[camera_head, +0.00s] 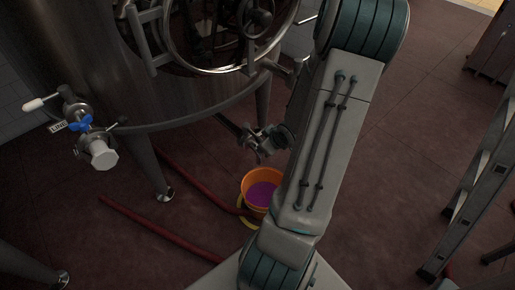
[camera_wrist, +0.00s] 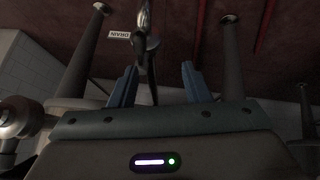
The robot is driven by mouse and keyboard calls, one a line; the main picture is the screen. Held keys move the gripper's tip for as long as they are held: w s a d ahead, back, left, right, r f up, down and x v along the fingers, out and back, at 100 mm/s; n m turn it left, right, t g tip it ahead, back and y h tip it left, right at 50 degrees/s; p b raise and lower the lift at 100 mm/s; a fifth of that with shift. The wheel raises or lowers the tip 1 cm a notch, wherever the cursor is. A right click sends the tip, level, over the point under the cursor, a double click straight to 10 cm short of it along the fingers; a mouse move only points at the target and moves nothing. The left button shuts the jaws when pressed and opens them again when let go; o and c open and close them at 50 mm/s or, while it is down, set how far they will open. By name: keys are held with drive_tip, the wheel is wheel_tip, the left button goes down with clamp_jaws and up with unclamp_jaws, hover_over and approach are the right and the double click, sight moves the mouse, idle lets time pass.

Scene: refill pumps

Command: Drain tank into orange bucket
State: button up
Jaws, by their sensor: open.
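The steel tank (camera_head: 110,60) stands on legs at the upper left in the head view. The orange bucket (camera_head: 250,178) stands on the floor under the tank's front edge, with purple liquid (camera_head: 262,195) in it. The arm partly covers its right side. My gripper (camera_wrist: 158,72) is open in the wrist view, its two blue fingers on either side of a dark drain valve handle (camera_wrist: 152,45). I cannot tell whether they touch it. A white DRAIN label (camera_wrist: 120,35) hangs beside it. In the head view the drain fitting (camera_head: 256,138) shows above the bucket.
Tank legs (camera_head: 147,165) and red hoses (camera_head: 165,228) are near the bucket. A ladder (camera_head: 480,185) stands at right. Floor (camera_head: 400,150) between arm and ladder is clear.

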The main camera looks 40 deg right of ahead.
sight(255, 136)
drive_tip(key=s+d+f+m+t+b, duration=0.1)
drive_tip(key=s+d+f+t+b, duration=0.1)
drive_tip(key=f+t+b, duration=0.35)
drive_tip(key=s+d+f+m+t+b, duration=0.2)
drive_tip(key=s+f+t+b, duration=0.1)
drive_tip(key=f+t+b, duration=0.25)
drive_tip(key=w+b, duration=0.1)
drive_tip(key=w, duration=0.3)
drive_tip(key=w+b, duration=0.1)
drive_tip(key=w, duration=0.3)
drive_tip(key=w+b, duration=0.1)
drive_tip(key=w, duration=0.3)
drive_tip(key=shift+w+d+r+b, duration=0.2)
drive_tip(key=shift+w+r+b, duration=0.05)
drive_tip(key=shift+w+b, duration=0.05)
drive_tip(key=shift+w+r, duration=0.1)
drive_tip(key=shift+w, duration=0.6)
clamp_jaws()
